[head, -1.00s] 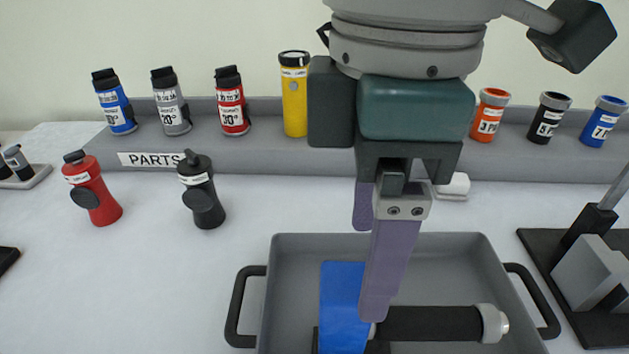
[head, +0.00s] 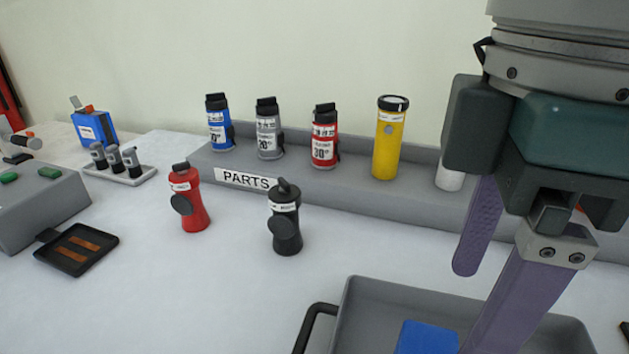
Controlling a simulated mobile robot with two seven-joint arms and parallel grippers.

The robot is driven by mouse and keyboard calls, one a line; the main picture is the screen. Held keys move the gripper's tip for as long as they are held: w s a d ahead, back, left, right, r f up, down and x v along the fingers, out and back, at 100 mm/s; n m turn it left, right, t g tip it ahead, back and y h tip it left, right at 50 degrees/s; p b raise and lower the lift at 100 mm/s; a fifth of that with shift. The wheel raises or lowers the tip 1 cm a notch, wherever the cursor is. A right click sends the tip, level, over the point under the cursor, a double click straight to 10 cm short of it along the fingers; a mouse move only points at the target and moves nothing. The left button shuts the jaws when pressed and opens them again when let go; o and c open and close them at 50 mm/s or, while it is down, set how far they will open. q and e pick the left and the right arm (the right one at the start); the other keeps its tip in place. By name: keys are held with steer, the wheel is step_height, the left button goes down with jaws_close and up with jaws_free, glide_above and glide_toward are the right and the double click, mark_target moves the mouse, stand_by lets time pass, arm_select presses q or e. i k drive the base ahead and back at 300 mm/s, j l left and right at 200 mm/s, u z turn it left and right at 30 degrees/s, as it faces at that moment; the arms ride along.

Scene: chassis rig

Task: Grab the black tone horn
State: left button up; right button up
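The black tone horn (head: 286,230) stands upright on the white table, in front of the parts shelf. It has a white label band near its top and a round black disc on its side. A red horn (head: 194,205) of like shape stands to its left. My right gripper (head: 478,308) points down over the grey tray, to the right of the black horn and apart from it. Its purple fingers are spread, with nothing seen between them. My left gripper is not in view.
The grey tray (head: 365,303) holds a blue piece (head: 425,338). The parts shelf (head: 350,185) behind carries several canisters and a yellow cylinder (head: 389,145). At left are a grey box (head: 40,205) and a small black tray (head: 76,249). Table around the horns is clear.

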mark_target(284, 223)
steer(key=i+j+z, duration=0.25)
steer(key=j, duration=0.15)
steer(key=i+j+z, duration=0.25)
steer(key=j, duration=0.15)
steer(key=j+z, duration=0.2)
steer(key=j, duration=0.2)
steer(key=i+j+z, duration=0.1)
steer(key=j+z, duration=0.15)
steer(key=j, duration=0.25)
steer(key=j+z, duration=0.25)
steer(key=j, duration=0.2)
steer(key=i, duration=0.05)
